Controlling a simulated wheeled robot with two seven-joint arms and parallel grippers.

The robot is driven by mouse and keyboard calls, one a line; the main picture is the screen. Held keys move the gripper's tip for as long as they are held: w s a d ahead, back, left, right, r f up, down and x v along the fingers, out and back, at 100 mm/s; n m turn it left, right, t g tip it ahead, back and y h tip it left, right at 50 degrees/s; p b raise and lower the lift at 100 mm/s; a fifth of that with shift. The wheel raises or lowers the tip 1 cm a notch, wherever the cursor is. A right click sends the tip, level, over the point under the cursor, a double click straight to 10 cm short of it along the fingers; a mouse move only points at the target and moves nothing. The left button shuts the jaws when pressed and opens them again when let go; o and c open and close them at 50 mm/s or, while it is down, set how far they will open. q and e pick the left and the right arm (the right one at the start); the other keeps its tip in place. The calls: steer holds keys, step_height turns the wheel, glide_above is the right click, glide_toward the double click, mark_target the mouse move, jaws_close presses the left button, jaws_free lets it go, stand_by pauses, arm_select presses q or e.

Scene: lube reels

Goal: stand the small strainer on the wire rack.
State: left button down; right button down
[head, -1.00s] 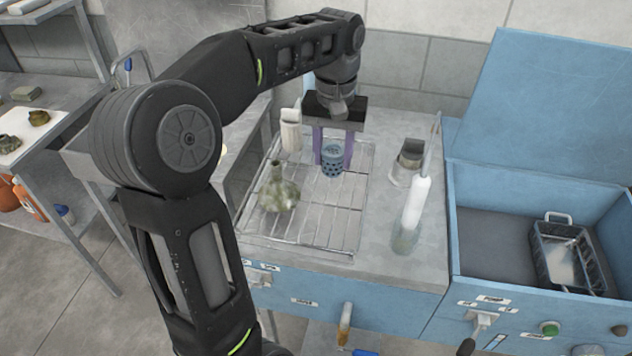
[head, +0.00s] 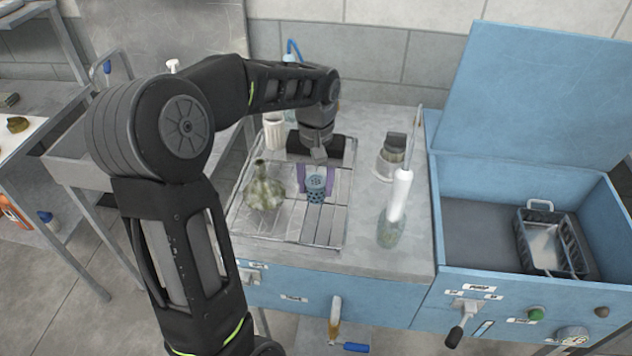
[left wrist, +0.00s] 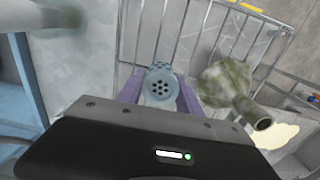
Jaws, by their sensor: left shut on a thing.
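The small strainer (head: 316,188) is a blue-grey perforated cup held between the purple fingers of my left gripper (head: 316,182), which is shut on it. In the left wrist view the strainer (left wrist: 159,84) shows a round face with dark holes, between the fingers. The wire rack (head: 297,226) lies on the grey counter, and the strainer is over its middle. I cannot tell whether the strainer's base touches the wires. My right gripper is not in view.
A mottled green flask (head: 265,192) stands on the rack left of the strainer. A white container (head: 273,133) is behind it. Right of the rack are a bottle with a white upper part (head: 397,205) and a grey holder (head: 391,157). An open blue bin (head: 470,220) lies farther right.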

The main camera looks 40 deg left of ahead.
mark_target(317, 178)
arm_select(q)
steer(key=shift+f, duration=0.15)
steer(key=shift+f, duration=0.2)
steer(key=c, duration=0.8)
jaws_free()
steer(key=shift+r, duration=0.1)
steer(key=shift+r, duration=0.2)
step_height(317, 178, up, 8)
steer(key=shift+w+b, duration=0.1)
steer(key=shift+b, duration=0.25)
step_height(317, 178, up, 3)
steer(key=shift+r+p, duration=0.1)
steer(key=shift+p, duration=0.65)
steer(key=shift+r, duration=0.4)
